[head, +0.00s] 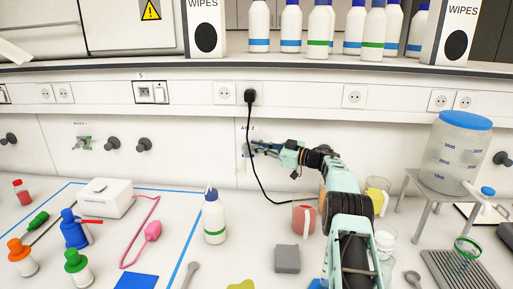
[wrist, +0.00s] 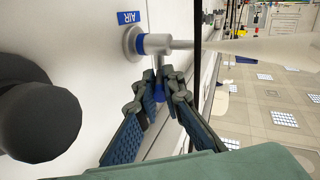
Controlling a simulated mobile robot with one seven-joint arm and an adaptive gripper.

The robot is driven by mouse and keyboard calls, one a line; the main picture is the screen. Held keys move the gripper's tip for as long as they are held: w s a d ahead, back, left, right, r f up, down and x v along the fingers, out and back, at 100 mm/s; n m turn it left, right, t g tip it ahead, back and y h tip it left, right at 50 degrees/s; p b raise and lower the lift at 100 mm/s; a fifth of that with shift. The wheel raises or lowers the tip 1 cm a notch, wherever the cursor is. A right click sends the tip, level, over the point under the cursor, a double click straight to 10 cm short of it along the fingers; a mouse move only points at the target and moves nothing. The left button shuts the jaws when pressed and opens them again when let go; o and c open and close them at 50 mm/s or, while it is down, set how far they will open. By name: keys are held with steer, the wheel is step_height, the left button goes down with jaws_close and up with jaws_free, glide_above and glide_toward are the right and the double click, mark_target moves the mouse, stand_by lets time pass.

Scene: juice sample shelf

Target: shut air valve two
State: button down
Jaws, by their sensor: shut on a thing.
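Air valve two (wrist: 165,43) sticks out of the white wall panel, with a metal body, a blue collar and a blue sign reading AIR beside it in the wrist view. My gripper (wrist: 165,76) is shut on its blue handle (wrist: 160,92), which shows between the fingers. In the head view my gripper (head: 258,148) is at the wall under the small "AIR 2" label (head: 248,128), and it mostly hides the valve there.
A black knob (wrist: 40,118) sits close beside my gripper in the wrist view. A black power cable (head: 252,165) hangs down the wall by my gripper. Below are a white bottle (head: 214,218), a red beaker (head: 304,220) and a grey block (head: 287,259). Another valve (head: 83,143) is at left.

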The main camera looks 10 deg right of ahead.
stand_by(0.4)
steer(key=c, duration=2)
jaws_free()
steer(key=shift+a, duration=0.1)
steer(key=shift+c, duration=0.2)
steer(key=v, duration=1.2)
steer(key=shift+s, duration=0.1)
